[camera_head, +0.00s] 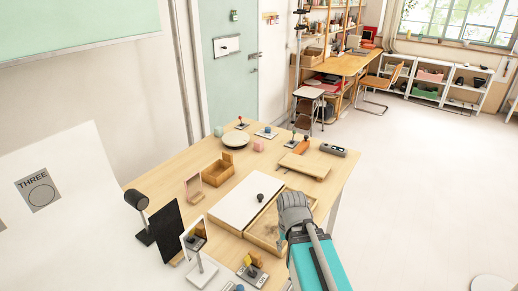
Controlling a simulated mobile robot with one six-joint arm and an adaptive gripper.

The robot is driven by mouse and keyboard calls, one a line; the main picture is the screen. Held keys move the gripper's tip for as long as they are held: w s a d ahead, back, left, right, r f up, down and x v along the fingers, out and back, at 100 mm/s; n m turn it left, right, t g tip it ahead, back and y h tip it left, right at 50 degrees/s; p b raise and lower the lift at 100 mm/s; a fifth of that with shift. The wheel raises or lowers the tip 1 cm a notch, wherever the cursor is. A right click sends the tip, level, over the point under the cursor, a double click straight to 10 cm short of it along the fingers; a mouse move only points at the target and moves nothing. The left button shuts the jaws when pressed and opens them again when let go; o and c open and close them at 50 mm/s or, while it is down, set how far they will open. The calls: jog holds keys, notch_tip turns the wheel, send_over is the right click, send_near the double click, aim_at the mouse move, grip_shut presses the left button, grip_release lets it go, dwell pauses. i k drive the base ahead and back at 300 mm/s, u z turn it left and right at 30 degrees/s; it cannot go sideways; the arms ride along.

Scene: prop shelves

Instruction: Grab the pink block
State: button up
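A small pink block (258,146) stands on the wooden table (165,178), toward its far side, just right of a round pale plate (236,139). Nothing touches it that I can see. The grey end of my arm, where my gripper (292,207) seems to be, is over the near right part of the table, at a wooden tray (262,229). It is well nearer than the block and apart from it. Its fingers cannot be made out, so whether they are open or shut does not show.
A dark grey device (333,150) lies by the right edge. A black lamp (138,201) stands at the left. Floor is clear right.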

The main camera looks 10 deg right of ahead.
aim_at(258, 144)
jog(key=z, duration=2.1)
jog(key=i, duration=1.95)
